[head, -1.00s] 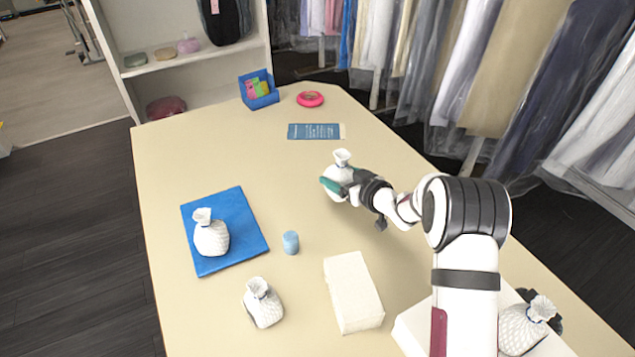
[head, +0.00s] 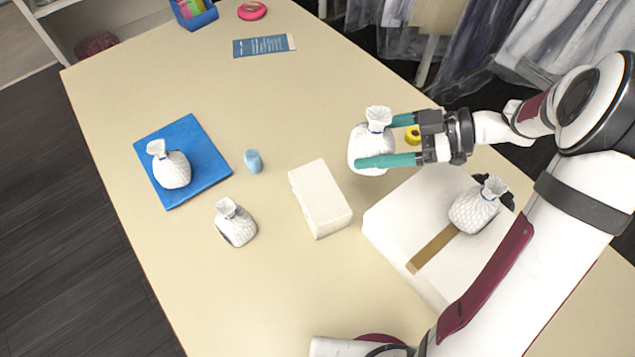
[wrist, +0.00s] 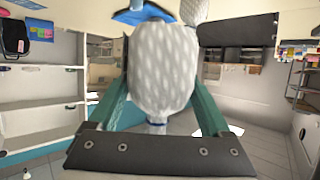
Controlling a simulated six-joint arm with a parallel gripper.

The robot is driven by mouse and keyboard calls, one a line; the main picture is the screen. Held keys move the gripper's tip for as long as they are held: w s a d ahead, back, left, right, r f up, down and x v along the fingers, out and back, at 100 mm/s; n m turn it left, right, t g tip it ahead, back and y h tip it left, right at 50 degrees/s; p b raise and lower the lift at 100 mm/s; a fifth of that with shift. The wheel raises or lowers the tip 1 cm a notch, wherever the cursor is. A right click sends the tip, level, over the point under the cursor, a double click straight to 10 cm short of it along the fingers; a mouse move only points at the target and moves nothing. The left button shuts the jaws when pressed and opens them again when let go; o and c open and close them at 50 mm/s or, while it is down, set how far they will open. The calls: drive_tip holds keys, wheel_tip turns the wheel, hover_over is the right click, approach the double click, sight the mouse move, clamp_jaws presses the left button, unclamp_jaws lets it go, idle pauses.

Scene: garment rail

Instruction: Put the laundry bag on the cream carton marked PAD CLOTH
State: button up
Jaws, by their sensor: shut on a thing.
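My gripper (head: 378,142) is shut on a white quilted laundry bag (head: 368,152) with a gathered neck. It holds the bag upright, apparently above the table, just beyond a small cream carton (head: 320,198). The bag also fills the middle of the wrist view (wrist: 160,70), between the two teal fingers. A larger pale carton (head: 398,225) with a brown tape strip stands to the right of the small one. I can read no PAD CLOTH marking on either carton. The small carton's top is bare.
Similar bags sit on the blue cloth (head: 205,185), on the table (head: 236,222) and on the larger carton (head: 474,205). A light-blue cylinder (head: 253,161) stands near the cloth. The table's far middle is clear.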

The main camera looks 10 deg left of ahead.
drive_tip(key=a+f, duration=0.3)
drive_tip(key=w+a+f, duration=0.1)
drive_tip(key=a+f, duration=0.6)
drive_tip(key=a, duration=0.1)
drive_tip(key=shift+w+f, duration=0.2)
drive_tip(key=shift+f, duration=0.15)
drive_tip(key=shift+f, duration=0.1)
